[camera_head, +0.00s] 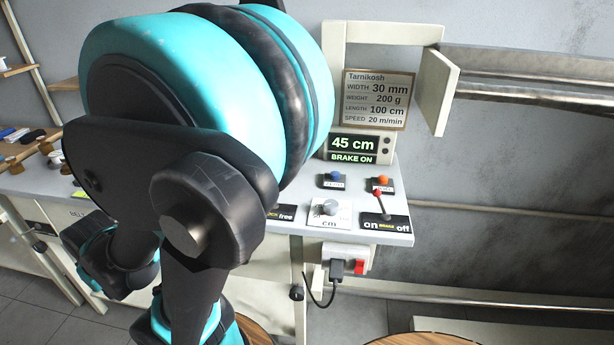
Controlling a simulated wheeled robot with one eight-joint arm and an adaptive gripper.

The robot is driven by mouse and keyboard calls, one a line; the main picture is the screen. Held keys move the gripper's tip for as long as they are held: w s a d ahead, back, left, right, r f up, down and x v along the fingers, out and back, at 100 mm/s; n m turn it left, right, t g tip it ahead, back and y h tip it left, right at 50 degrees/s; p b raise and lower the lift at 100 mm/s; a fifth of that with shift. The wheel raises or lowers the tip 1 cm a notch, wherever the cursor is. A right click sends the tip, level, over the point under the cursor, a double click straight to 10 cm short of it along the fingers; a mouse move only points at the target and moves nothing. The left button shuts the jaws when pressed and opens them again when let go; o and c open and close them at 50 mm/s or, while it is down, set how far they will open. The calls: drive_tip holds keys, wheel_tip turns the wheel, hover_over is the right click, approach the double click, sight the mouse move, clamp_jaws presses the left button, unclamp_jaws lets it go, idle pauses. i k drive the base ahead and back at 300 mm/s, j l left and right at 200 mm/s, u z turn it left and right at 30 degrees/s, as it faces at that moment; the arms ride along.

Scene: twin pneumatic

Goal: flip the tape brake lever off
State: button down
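The lever leans slightly left, toward the "on" side. The display (352,149) behind it reads "45 cm" and "BRAKE ON". My teal and black arm fills the left and middle of the view and hides part of the table. I cannot make out my gripper in this view.
A blue button (335,177), an orange button (383,181) and a grey knob (329,207) sit close to the lever. A red switch (359,267) and plug are below the table edge. A cream frame with a side panel (436,91) stands behind. Metal rails (540,90) run right.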

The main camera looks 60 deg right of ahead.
sight(377, 193)
drive_tip(key=j+z, duration=0.25)
drive_tip(key=z, duration=0.2)
drive_tip(key=k+j+z, duration=0.1)
drive_tip(key=z, duration=0.35)
drive_tip(key=k+j+z, duration=0.1)
drive_tip(key=j+z, duration=0.2)
drive_tip(key=z, duration=0.15)
drive_tip(key=k+j+z, duration=0.1)
drive_tip(key=z, duration=0.3)
drive_tip(key=k+j+z, duration=0.15)
drive_tip(key=z, duration=0.3)
drive_tip(key=i+l+z, duration=0.1)
drive_tip(key=z, duration=0.25)
drive_tip(key=i+z, duration=0.35)
drive_tip(key=k+l, duration=0.15)
drive_tip(key=l, duration=0.25)
drive_tip(key=k+l, duration=0.15)
drive_tip(key=l, duration=0.25)
